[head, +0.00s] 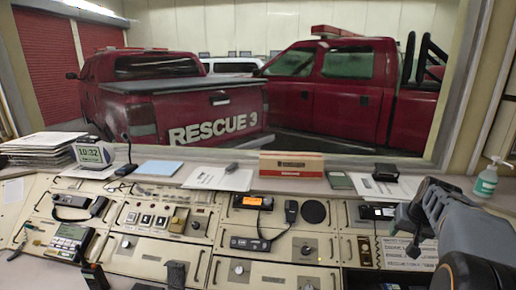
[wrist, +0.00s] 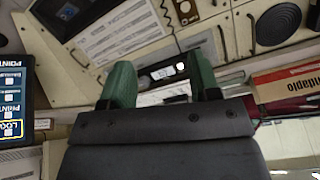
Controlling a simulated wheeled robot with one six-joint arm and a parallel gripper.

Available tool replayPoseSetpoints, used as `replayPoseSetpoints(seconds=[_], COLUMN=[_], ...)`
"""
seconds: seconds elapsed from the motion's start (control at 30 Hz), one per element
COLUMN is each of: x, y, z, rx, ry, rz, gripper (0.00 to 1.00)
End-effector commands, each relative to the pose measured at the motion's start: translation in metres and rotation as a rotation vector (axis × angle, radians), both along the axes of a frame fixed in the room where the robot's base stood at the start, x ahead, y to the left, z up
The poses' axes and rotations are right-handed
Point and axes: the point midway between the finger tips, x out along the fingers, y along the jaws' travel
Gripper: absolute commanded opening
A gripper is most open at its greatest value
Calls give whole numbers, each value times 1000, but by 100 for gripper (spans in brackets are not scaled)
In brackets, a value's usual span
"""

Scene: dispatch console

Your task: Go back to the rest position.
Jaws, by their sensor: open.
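My gripper (head: 408,232) is at the right side of the head view, above the right part of the beige console (head: 140,257), with my grey arm behind it. In the wrist view my gripper (wrist: 160,82) shows two green fingers standing apart, with nothing held between them. A small lit display (wrist: 163,72) shows in the gap beyond the fingers. Whether the fingertips touch anything cannot be told; they look clear of the console.
A hand-sanitizer bottle (head: 487,178) stands on the ledge right of my arm. A red-brown box (head: 291,164), a clock (head: 92,154) and a paper stack (head: 40,148) are on the ledge. Radios and a handset (head: 291,211) crowd the console. Red trucks stand beyond the window.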

Motion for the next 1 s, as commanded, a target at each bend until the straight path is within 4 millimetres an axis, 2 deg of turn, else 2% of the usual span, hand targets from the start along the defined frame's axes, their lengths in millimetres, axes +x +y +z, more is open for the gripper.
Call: replayPoseSetpoints(seconds=[0.13, 0.27, 0.47, 0.6, 0.7, 0.83, 1.0], x=[-19, -39, -86, -131, -156, -172, -173], y=[22, 56, 128, 184, 211, 233, 248], z=[-14, -26, -44, -59, -65, -64, -54], rx=[18, 27, 18, -11, -34, -56, -68], ry=[45, 86, 145, 168, 162, 131, 87], rz=[-11, 7, 88, 201, 287, 375, 433], gripper=[56, 56, 56, 56, 56, 56, 56])
